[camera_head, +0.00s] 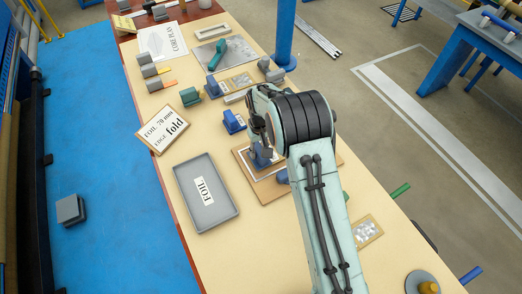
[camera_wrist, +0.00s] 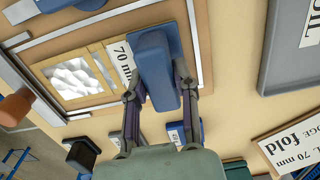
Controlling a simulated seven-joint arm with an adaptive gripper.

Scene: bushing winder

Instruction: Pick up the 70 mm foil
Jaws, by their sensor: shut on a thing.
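My gripper (camera_wrist: 158,88) is shut on an upright blue block (camera_wrist: 154,62), with one finger on each side. The block stands over a wider blue base, next to a white label reading "70 mm" (camera_wrist: 122,58) and a crinkled silvery patch in a tan frame (camera_wrist: 72,78). In the head view my gripper (camera_head: 261,143) is partly hidden by my arm, and the blue block (camera_head: 260,158) shows just below it, over a brown board with a white border (camera_head: 270,190). I cannot tell whether it is clear of the board.
A grey tray labelled "FOIL" (camera_head: 233,212) lies left of the board. A sign reading "FOIL 70 mm EDGE fold" (camera_head: 162,129) stands behind it. Another blue labelled piece (camera_head: 233,122) is close behind my gripper. A blue post (camera_head: 284,35) rises by the table's right edge.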

